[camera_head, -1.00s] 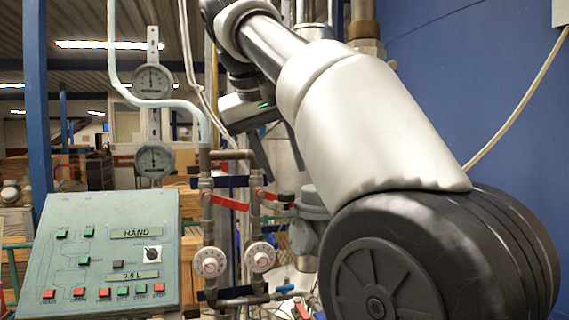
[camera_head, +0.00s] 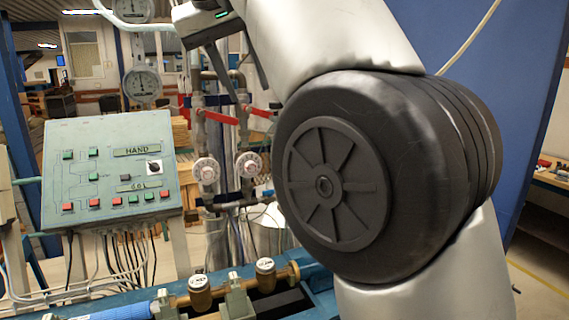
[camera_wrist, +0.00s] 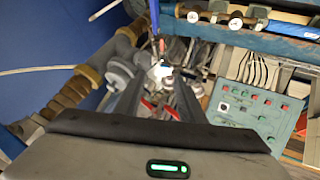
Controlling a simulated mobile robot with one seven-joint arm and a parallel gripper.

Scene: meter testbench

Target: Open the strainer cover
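My gripper (camera_wrist: 160,80) is in the wrist view, its two dark fingers apart with nothing between them. In the head view my gripper (camera_head: 238,92) hangs at top centre, in front of the pipes and left of my large black joint. A grey rounded fitting (camera_wrist: 118,73) on the pipework lies just left of the fingers in the wrist view. It may be the strainer, but I cannot make out its cover. In the head view my arm hides that area. The fingers do not visibly touch any fitting.
Red-handled valves (camera_head: 220,117) and white dials (camera_head: 206,171) are on the pipes behind my gripper. A green control panel (camera_head: 108,172) stands left. Brass meters (camera_head: 200,293) sit on a blue bench in front. A blue wall (camera_wrist: 40,40) lies beside the pipes.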

